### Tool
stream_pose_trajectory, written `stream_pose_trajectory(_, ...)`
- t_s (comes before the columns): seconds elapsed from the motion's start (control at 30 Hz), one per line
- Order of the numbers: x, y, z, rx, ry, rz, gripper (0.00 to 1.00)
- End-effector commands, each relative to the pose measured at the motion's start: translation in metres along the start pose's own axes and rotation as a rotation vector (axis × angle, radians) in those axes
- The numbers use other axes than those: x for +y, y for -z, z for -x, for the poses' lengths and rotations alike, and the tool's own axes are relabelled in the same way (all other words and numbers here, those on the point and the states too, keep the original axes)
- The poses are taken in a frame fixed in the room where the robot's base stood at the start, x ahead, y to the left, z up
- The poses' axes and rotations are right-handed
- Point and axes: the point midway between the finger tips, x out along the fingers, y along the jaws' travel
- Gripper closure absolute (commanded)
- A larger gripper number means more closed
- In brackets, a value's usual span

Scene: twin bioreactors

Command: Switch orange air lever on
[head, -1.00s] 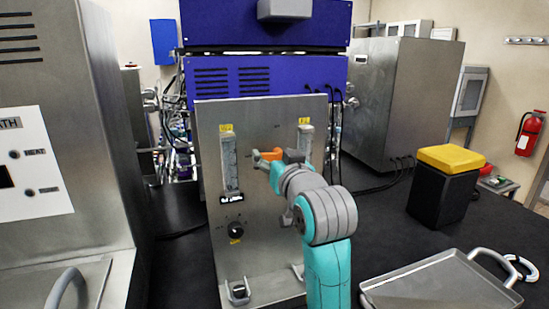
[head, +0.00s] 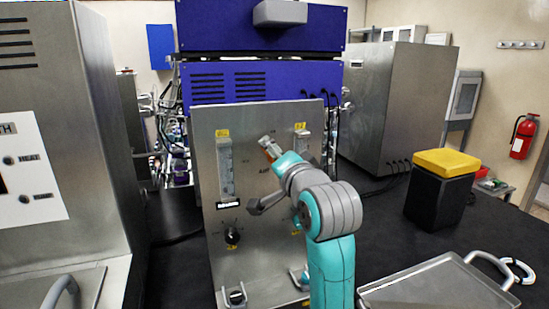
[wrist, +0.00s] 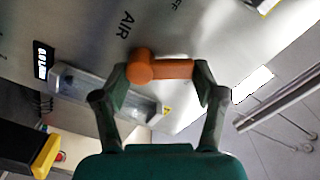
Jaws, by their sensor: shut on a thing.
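In the head view my gripper (head: 267,146) is at the panel face.
A black knob (head: 232,236) sits lower on the panel. A steel tray (head: 440,285) and a black bin with a yellow lid (head: 447,162) are on the dark bench at right.

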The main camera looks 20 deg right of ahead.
Motion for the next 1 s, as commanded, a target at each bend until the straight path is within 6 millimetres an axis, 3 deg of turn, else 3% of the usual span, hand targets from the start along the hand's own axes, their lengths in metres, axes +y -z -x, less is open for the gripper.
stream_pose_trajectory(0.5,0.0001,0.0083,-0.0010,-0.001,0.010,-0.435,0.64)
stream_pose_trajectory(1.0,0.0022,0.0106,-0.0009,-0.002,0.010,-0.597,0.64)
